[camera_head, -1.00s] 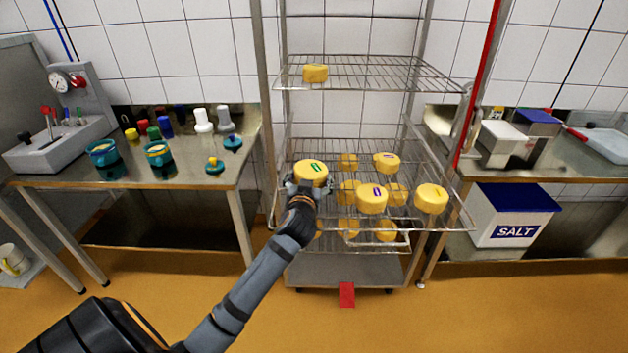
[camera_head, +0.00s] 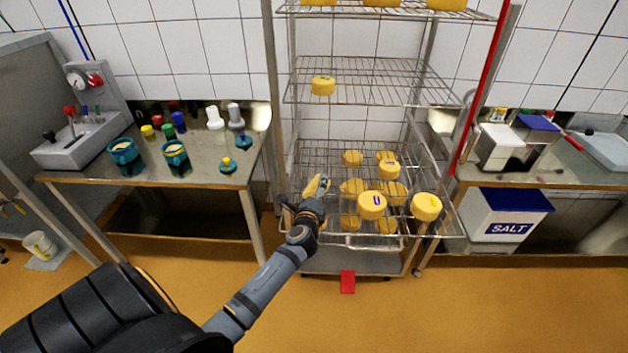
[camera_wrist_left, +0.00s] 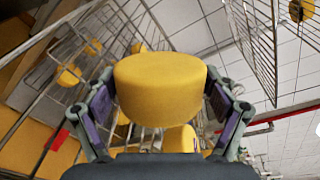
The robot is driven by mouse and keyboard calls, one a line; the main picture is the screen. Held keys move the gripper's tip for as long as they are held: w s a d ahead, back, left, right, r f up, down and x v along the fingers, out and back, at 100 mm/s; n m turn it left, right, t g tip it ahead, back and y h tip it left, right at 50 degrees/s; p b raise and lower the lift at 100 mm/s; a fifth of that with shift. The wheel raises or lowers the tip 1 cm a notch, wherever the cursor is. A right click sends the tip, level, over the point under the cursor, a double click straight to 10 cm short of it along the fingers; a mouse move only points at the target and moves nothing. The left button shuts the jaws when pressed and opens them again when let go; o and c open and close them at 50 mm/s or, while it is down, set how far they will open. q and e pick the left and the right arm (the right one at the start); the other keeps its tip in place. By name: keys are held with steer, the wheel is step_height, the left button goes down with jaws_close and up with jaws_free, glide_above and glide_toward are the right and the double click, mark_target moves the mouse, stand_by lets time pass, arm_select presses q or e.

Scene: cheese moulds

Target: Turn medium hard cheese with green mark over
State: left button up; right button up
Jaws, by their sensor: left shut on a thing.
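My left gripper (camera_head: 306,198) is at the left front of the wire rack, shut on a yellow cheese (camera_head: 317,186). The cheese stands tilted on its edge in the head view, and its mark is hidden there. In the left wrist view the cheese (camera_wrist_left: 160,88) sits between the two fingers (camera_wrist_left: 160,110), with a plain yellow face toward the camera and no green mark showing. Whether it touches the shelf cannot be told. My right gripper is not in view.
The wire rack's middle shelf (camera_head: 345,231) holds several cheeses, including one with a purple mark (camera_head: 371,205) right of my gripper. An upper shelf (camera_head: 380,80) holds one cheese (camera_head: 322,86). Tables with tools (camera_head: 110,180) and a salt bin (camera_head: 505,218) flank the rack.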

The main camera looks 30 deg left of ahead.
arm_select(q)
steer(key=m+p, duration=0.1)
steer(key=m, duration=0.2)
steer(key=m+p, duration=0.2)
steer(key=shift+w+d+r+m, duration=0.1)
steer(key=shift+r+m, duration=0.1)
steer(key=shift+m, duration=0.2)
steer(key=m+p, duration=0.1)
steer(key=m, duration=0.2)
steer(key=shift+w+f+m+p, duration=0.1)
steer(key=shift+f+m+p, duration=0.2)
steer(key=shift+p, duration=0.05)
steer(key=shift+d+f+m, duration=0.15)
steer(key=shift+f+m, duration=0.2)
steer(key=shift+m, duration=0.85)
